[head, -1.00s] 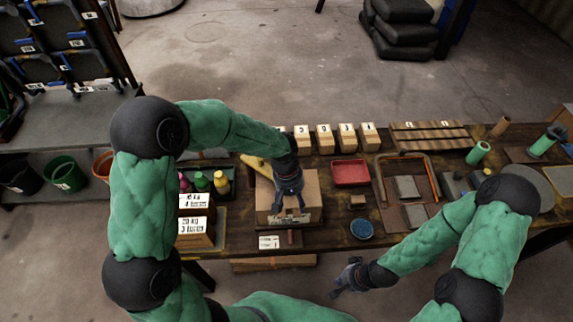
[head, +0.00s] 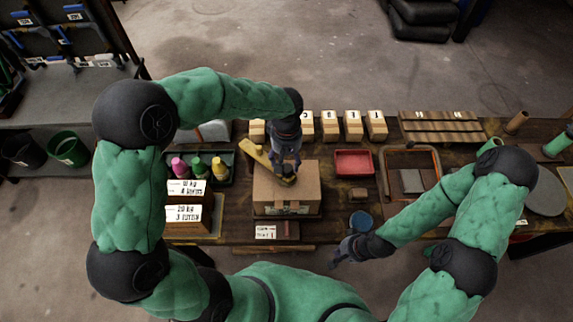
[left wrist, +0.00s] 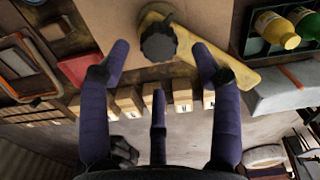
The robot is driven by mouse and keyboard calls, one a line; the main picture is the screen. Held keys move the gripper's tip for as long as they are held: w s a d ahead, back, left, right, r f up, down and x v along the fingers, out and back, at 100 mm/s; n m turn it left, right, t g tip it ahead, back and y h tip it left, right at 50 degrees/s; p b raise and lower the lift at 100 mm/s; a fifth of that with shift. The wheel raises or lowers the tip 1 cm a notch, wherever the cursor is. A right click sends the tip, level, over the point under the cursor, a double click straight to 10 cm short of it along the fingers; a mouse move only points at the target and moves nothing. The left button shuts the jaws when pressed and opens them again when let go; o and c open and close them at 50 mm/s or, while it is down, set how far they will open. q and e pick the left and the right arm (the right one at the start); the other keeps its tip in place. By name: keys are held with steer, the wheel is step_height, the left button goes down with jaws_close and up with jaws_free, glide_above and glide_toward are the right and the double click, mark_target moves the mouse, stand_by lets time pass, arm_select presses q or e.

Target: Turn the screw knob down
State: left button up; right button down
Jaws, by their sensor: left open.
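The dark, ridged screw knob (left wrist: 158,44) sits on a yellow arm (left wrist: 215,72) that reaches over a cardboard box. In the head view, the knob (head: 287,180) is at the box's top back edge, partly covered by my gripper. My left gripper (head: 284,170) is above it, pointing down. In the left wrist view its fingers are spread open, one on each side of the knob with gaps. I cannot tell its height above the knob. My right gripper (head: 342,252) hangs by the bench's front edge, away from the knob; its jaws are too small to read.
The cardboard box (head: 268,195) stands under the yellow arm. A tray of bottles (head: 222,158) is to its left, with labelled boxes (head: 182,213) in front. A red tray (head: 353,162) is to the right.

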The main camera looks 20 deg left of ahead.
mark_target(287, 167)
arm_select(q)
steer(key=shift+f, duration=1.9)
steer(key=shift+c, duration=0.3)
steer(key=c, duration=1.1)
